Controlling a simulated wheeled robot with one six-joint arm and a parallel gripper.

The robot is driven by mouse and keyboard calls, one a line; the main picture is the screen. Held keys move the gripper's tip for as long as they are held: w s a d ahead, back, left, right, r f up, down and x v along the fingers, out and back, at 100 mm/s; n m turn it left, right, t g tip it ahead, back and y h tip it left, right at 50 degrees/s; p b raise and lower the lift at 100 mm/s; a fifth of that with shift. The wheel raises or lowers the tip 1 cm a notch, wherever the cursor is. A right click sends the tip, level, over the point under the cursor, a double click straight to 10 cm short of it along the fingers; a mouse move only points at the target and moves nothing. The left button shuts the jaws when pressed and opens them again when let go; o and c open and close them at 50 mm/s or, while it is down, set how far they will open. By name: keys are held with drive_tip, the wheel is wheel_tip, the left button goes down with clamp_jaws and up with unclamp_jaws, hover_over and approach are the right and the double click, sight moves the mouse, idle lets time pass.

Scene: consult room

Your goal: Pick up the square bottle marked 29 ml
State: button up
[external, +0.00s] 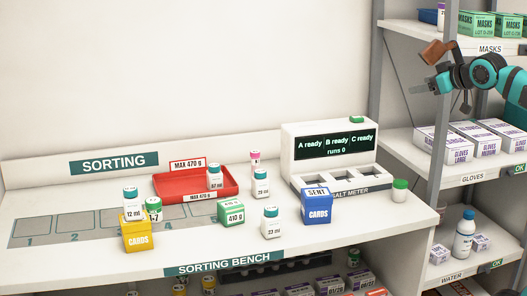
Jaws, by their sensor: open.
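Several small white bottles with teal caps stand on the sorting bench (110,267). One bottle (261,184) stands right of the red tray; its label is too small to read surely. Another bottle (271,222) nearer the front reads like 23 ml or 29 ml. A bottle (214,177) in the red tray seems to read 87 ml, and a bottle (132,204) behind the yellow box seems to read 12 ml. My gripper (424,87) is open and empty at the upper right, before the shelves, far from the bottles.
A red tray (170,185), a green 410 g block (231,212), a yellow cards box (138,236) and a blue cards box (317,208) stand among the bottles. A pink-capped bottle (255,158) stands behind. The salt meter (300,147) is at the back right. The front left is clear.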

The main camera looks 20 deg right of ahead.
drive_tip(key=w+a+f+m+g, duration=0.1)
drive_tip(key=w+a+f+g, duration=0.15)
drive_tip(key=w+a, duration=0.55)
drive_tip(key=m+g+h, duration=0.4)
drive_tip(key=m+g, duration=0.1)
drive_tip(key=g, duration=0.1)
hover_over(259, 182)
drive_tip(key=s+d, duration=0.1)
drive_tip(key=s, duration=0.3)
wheel_tip(259, 182, down, 14)
drive_tip(key=x, duration=1.7)
drive_tip(key=shift+w+d, duration=0.3)
drive_tip(key=shift+w, duration=0.1)
drive_tip(key=c, duration=1.1)
drive_tip(key=shift+o, duration=0.2)
